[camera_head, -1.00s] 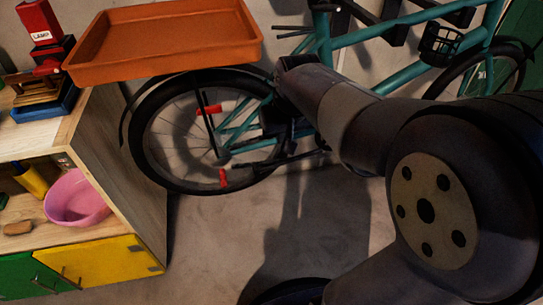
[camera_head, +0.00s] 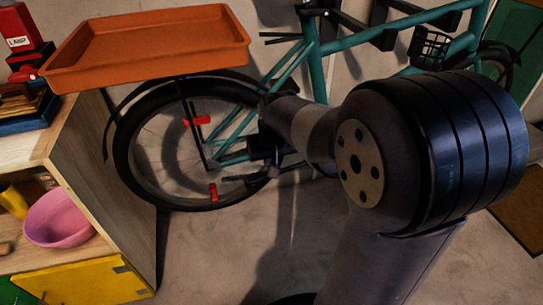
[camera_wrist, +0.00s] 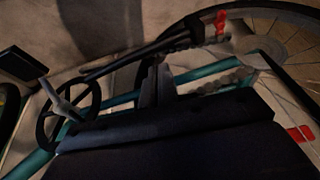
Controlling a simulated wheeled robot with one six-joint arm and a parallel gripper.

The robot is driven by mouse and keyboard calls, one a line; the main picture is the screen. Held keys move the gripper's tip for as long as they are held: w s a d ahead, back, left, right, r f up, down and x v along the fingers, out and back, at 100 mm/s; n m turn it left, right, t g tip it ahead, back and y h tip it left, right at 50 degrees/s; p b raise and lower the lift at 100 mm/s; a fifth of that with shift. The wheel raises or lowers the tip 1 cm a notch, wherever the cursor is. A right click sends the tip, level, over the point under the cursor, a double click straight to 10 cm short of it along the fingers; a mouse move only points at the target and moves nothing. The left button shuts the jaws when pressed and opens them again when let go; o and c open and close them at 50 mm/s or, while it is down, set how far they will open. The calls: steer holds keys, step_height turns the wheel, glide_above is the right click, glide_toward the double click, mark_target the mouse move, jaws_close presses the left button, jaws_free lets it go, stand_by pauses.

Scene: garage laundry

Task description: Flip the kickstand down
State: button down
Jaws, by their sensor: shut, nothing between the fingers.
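The teal bicycle (camera_head: 350,42) stands by the wall. Its kickstand looks like the dark bar (camera_head: 243,178) lying roughly level low beside the rear wheel (camera_head: 127,165). In the wrist view the dark bar (camera_wrist: 120,65) runs across above my fingers, its far end near the wheel hub and a red piece (camera_wrist: 221,20). My gripper (camera_wrist: 157,68) is shut and empty, its fingertips close to the bar; I cannot tell whether they touch. In the head view my gripper (camera_head: 279,171) is small and dark beside the frame, partly hidden by my arm.
An orange tray (camera_head: 150,45) overhangs the rear wheel. A wooden cabinet (camera_head: 115,190) with a pink bowl (camera_head: 58,218) stands at left. The pedal and crank (camera_wrist: 65,110) lie left of my fingers. The concrete floor (camera_head: 225,255) below is clear.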

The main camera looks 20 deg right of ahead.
mark_target(283, 171)
steer(key=x, duration=0.1)
steer(key=b+x, duration=0.1)
steer(key=x, duration=0.1)
steer(key=b+x, duration=0.1)
steer(key=x, duration=0.1)
steer(key=shift+s+f, duration=0.2)
steer(key=shift+s, duration=0.15)
steer(key=shift+w+f, duration=0.1)
